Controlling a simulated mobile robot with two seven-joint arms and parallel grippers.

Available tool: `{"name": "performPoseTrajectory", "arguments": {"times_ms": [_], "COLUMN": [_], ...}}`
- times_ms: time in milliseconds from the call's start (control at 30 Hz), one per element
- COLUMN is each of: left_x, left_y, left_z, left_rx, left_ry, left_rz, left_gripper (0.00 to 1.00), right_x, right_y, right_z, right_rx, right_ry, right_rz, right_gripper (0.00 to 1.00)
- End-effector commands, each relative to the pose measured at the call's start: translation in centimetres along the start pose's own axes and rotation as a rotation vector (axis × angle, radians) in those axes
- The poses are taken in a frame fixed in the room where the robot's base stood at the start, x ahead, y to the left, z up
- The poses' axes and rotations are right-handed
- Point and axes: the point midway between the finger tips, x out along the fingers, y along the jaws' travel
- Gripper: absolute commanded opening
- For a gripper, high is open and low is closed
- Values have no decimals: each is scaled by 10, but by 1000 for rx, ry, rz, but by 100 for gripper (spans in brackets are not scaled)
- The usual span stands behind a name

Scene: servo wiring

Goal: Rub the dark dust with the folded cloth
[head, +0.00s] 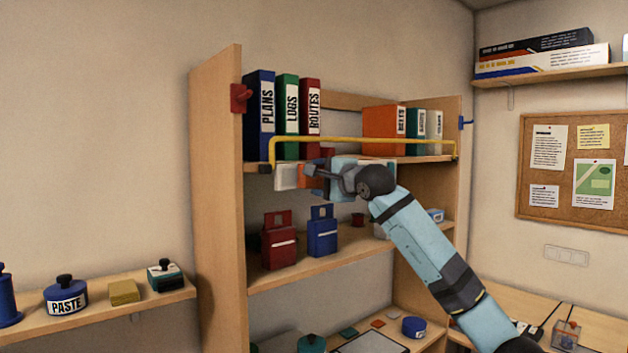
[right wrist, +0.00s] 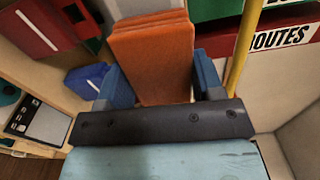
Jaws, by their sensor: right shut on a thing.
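The folded cloth (right wrist: 150,50) is orange and layered; in the right wrist view it stands between the two blue fingers of my right gripper (right wrist: 160,82), which is shut on it. In the head view my right gripper (head: 322,178) is at the front of the upper shelf, just below the yellow rail, and largely covers what it holds. I cannot make out the dark dust in either view. My left gripper is not in view.
A yellow rail (head: 360,141) runs across the upper shelf's front, before the binders (head: 286,115). Red (head: 279,245) and blue (head: 322,235) containers stand on the shelf below. The wooden side panel (head: 215,180) bounds the left. A side shelf (head: 110,312) holds several small items.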

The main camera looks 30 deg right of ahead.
Motion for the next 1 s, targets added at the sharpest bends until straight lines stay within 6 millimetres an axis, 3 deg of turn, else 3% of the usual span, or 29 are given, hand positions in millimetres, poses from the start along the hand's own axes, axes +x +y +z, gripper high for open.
{"name": "performPoseTrajectory", "arguments": {"times_ms": [567,800,1000], "left_x": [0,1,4], "left_y": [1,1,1], "left_z": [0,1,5], "left_rx": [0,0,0], "left_ry": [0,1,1], "left_rz": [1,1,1], "left_gripper": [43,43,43], "right_x": [3,6,5], "right_y": [-3,-2,0], "right_z": [-37,-35,-21], "right_rx": [1,0,0], "right_ry": [1,-2,-3], "right_rz": [-1,0,-1], "right_gripper": [42,42,42]}}
